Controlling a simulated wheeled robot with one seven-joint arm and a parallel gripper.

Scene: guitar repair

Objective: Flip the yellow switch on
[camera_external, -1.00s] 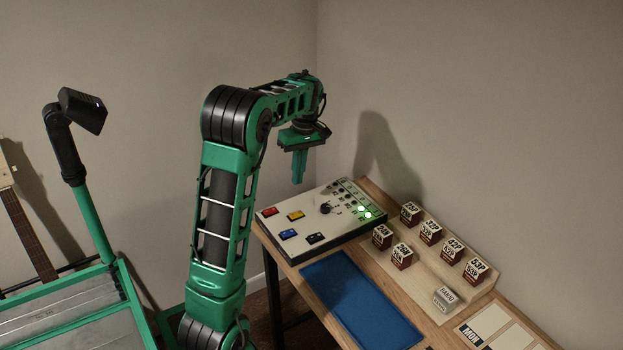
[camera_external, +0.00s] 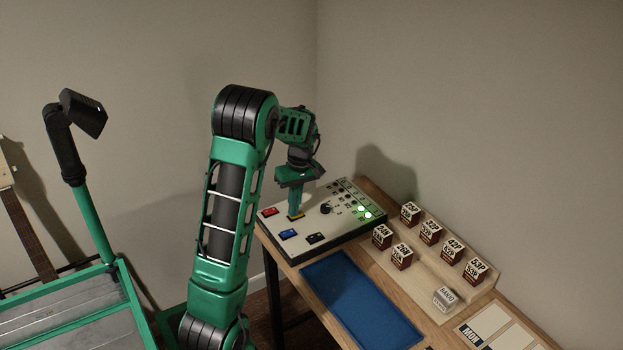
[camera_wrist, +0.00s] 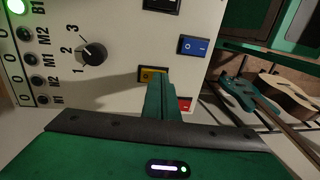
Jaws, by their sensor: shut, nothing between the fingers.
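The white control box (camera_external: 334,230) stands on the wooden bench and carries the yellow switch (camera_wrist: 147,75), which is partly hidden behind my fingers in the wrist view. In the external view only a little yellow (camera_external: 296,217) shows under the fingertips. My gripper (camera_external: 296,213) is shut and empty, pointing down, with its tips at or just above the yellow switch. I cannot tell whether they touch, nor which way the switch is set. The red switch (camera_external: 269,211), blue switch (camera_external: 288,234) and black switch (camera_external: 316,238) sit around it.
A blue mat (camera_external: 360,300) and several labelled small boxes (camera_external: 410,213) on a wooden rack lie to the right. Guitars (camera_wrist: 285,95) stand beyond in the wrist view.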

